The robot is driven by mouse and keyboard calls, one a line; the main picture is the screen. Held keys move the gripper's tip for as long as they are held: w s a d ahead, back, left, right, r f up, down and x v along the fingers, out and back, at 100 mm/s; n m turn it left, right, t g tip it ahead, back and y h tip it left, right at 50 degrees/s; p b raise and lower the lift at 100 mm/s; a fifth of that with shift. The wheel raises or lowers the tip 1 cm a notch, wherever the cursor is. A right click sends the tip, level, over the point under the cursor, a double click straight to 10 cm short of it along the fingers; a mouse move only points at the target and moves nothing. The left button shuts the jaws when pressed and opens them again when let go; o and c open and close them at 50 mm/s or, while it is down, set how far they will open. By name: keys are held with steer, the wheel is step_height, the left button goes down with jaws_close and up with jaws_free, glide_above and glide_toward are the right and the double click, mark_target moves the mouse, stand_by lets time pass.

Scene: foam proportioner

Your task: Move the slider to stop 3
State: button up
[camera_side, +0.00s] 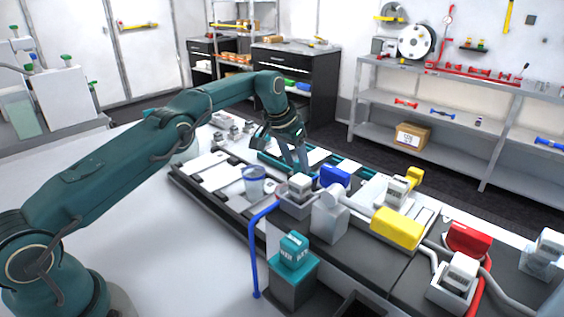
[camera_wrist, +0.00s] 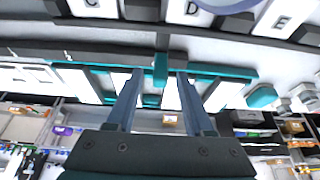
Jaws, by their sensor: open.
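A teal upright tab (camera_wrist: 160,68), which looks like the slider's handle, shows in the wrist view at the middle of a long teal frame with white panels (camera_wrist: 220,72). My gripper (camera_wrist: 159,76) is open, with one finger on each side of the tab; I cannot tell whether either touches it. In the side view my gripper (camera_side: 297,168) reaches down to the teal frame (camera_side: 345,164) on the bench, and the tab is hidden there. Light tiles lettered C (camera_wrist: 92,7), D (camera_wrist: 190,10) and E (camera_wrist: 283,18) line the top of the wrist view. I cannot make out a stop numbered 3.
A blue-grey cup (camera_side: 254,181), a blue block (camera_side: 335,176), a yellow block (camera_side: 397,228) and a red block (camera_side: 468,238) stand on the bench. A blue bent pipe (camera_side: 252,250) rises at the front. A teal block (camera_wrist: 262,96) lies right of the frame in the wrist view.

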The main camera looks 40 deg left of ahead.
steer(key=shift+f, duration=0.2)
jaws_close()
steer(key=shift+w+d, duration=0.1)
stand_by(1.4)
